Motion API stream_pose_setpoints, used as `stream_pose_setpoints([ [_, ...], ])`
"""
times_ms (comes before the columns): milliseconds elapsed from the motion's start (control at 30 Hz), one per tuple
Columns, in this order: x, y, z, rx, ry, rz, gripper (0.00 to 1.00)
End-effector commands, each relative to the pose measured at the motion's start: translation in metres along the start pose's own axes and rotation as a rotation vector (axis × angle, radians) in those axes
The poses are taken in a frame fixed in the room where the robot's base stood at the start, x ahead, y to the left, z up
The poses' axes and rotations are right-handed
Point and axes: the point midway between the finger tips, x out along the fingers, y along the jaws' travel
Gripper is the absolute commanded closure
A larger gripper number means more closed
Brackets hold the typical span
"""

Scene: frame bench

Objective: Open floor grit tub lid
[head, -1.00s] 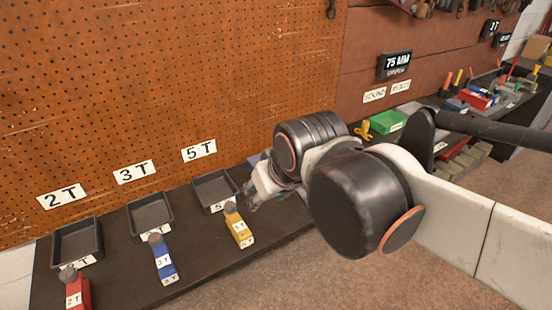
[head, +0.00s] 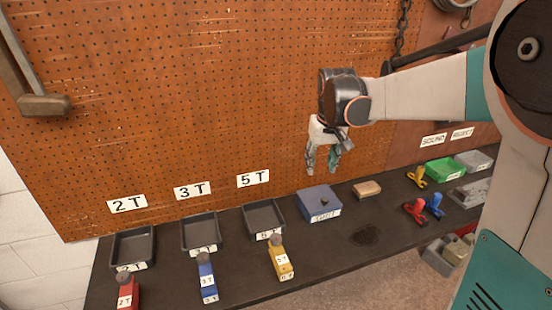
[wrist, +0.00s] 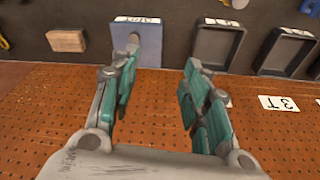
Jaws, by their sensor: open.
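A blue tub (head: 318,205) with a small dark knob on its flat lid and a white front label, too small to read surely, stands on the dark bench against the pegboard. Its lid is shut. The tub also shows at the top of the wrist view (wrist: 150,45), beyond the left finger. My gripper (head: 322,166) points down, open and empty, above the tub and apart from it. In the wrist view its teal-padded fingers (wrist: 160,80) are spread with nothing between them.
Black trays (head: 264,218) marked 2T, 3T and 5T stand left of the tub, with red, blue and yellow blocks (head: 281,258) in front. A tan block (head: 367,189) lies just right. Yellow, red and blue clamps and a green bin (head: 444,172) are farther right. The pegboard (head: 200,100) rises behind.

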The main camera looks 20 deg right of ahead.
Motion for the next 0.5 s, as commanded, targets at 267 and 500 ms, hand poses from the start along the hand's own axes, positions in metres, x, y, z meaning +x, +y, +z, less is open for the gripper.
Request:
stream_pose_setpoints([
  [267, 0.052, 0.043, -0.048, 0.058, -0.13, 0.002, 0.57],
  [500, 0.088, 0.068, -0.063, 0.088, -0.202, -0.001, 0.57],
])
